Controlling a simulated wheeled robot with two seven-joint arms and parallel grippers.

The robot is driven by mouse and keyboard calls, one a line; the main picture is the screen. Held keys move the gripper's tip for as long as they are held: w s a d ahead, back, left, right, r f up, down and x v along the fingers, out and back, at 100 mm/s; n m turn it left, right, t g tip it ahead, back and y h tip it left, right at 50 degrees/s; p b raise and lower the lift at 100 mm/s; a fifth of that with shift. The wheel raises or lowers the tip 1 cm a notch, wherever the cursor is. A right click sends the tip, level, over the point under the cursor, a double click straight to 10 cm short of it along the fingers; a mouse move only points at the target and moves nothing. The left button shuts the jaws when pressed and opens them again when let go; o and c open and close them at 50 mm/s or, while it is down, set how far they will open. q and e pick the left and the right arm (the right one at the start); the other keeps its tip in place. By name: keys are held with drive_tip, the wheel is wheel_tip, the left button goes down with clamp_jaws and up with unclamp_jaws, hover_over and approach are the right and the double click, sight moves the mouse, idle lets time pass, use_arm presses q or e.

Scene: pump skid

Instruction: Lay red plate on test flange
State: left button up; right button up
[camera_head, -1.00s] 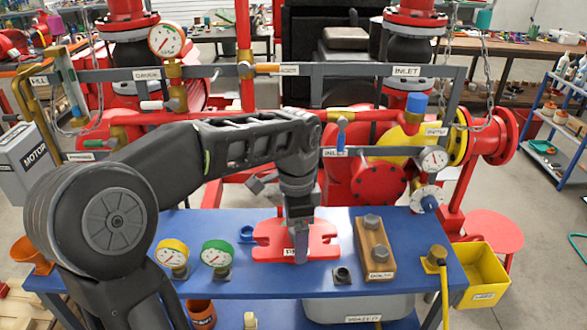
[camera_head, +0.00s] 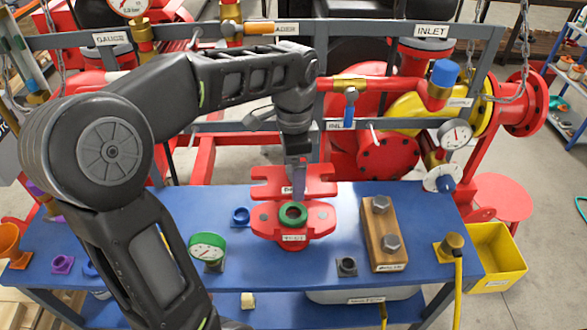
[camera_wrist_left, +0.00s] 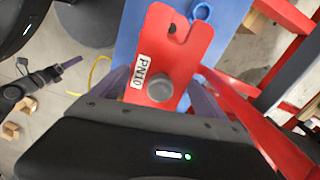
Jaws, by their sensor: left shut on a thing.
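The red plate (camera_head: 268,187), a notched slab with a white label, is held by my left gripper (camera_head: 297,190). In the head view it appears just behind the test flange (camera_head: 265,226), apparently raised; its exact height cannot be told. The red flange has a green ring (camera_head: 293,215) on top and a label in front. In the left wrist view the plate (camera_wrist_left: 187,52) lies between the fingers of my left gripper (camera_wrist_left: 160,98), with its PN10 label and a grey round knob. My right gripper (camera_wrist_left: 66,66) appears small at the left there; its opening is unclear.
On the blue bench (camera_head: 345,220) stand a green gauge (camera_head: 207,248), a blue ring (camera_head: 241,215), a wooden block with bolts (camera_head: 383,235) and a dark fitting (camera_head: 347,266). A yellow bin (camera_head: 497,258) is at right. Red pipework and a grey rail rise behind.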

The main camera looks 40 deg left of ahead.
use_arm(q)
drive_tip(key=b, duration=0.5)
hover_over(293, 213)
drive_tip(key=shift+w+f, duration=0.1)
drive_tip(key=shift+f, duration=2.8)
drive_tip(key=shift+p, duration=0.45)
drive_tip(key=shift+f+b, duration=1.55)
drive_tip(key=shift+f, duration=0.6)
drive_tip(key=o, duration=1.9)
drive_tip(key=shift+o, duration=0.2)
drive_tip(key=shift+r, duration=0.1)
wheel_tip(293, 213, up, 8)
drive_tip(key=shift+f, duration=0.2)
